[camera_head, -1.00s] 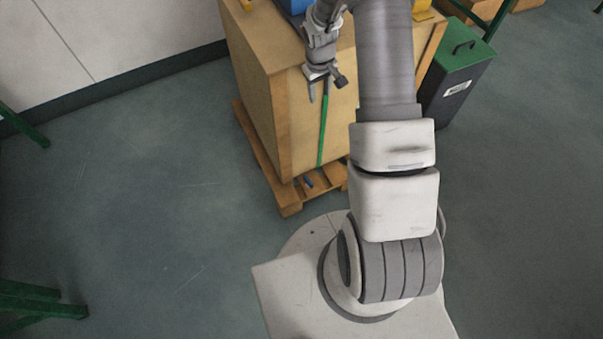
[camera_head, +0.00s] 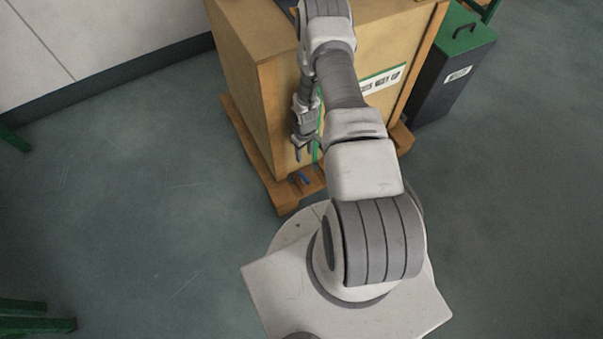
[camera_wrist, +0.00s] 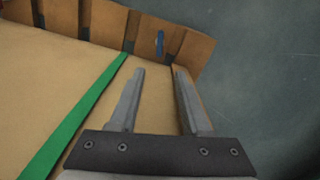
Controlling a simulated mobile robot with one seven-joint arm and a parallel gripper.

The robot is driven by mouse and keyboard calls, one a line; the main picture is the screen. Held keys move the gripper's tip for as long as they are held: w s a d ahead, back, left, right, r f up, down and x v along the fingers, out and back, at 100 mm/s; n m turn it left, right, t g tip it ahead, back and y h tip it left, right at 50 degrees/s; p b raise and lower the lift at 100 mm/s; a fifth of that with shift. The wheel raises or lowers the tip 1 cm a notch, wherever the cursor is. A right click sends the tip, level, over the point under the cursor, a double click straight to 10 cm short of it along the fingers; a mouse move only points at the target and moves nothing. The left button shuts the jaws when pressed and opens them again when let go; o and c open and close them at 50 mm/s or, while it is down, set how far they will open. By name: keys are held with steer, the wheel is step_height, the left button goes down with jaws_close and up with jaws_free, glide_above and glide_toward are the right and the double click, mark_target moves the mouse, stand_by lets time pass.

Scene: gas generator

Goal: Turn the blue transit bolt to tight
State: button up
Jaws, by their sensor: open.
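The blue transit bolt (camera_wrist: 160,43) shows as a small blue upright piece among the pallet's wooden blocks in the wrist view. In the head view it is a small blue spot (camera_head: 303,178) low on the pallet, just below my gripper. My gripper (camera_wrist: 155,72) is open and empty, its two fingers pointing toward the pallet edge with the bolt beyond the gap between them. In the head view my gripper (camera_head: 304,155) hangs beside the crate's front face, apart from the bolt. The bolt's turn position is too small to tell.
A large wooden crate (camera_head: 240,85) stands on a wooden pallet (camera_head: 262,180). A green strap (camera_wrist: 75,120) runs down the crate's face close to my fingers. A dark bin with a green lid (camera_head: 462,42) stands at right.

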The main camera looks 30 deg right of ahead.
mark_target(304, 176)
step_height(304, 176, down, 17)
steer(key=b, duration=0.6)
steer(key=shift+s, duration=0.1)
jaws_close()
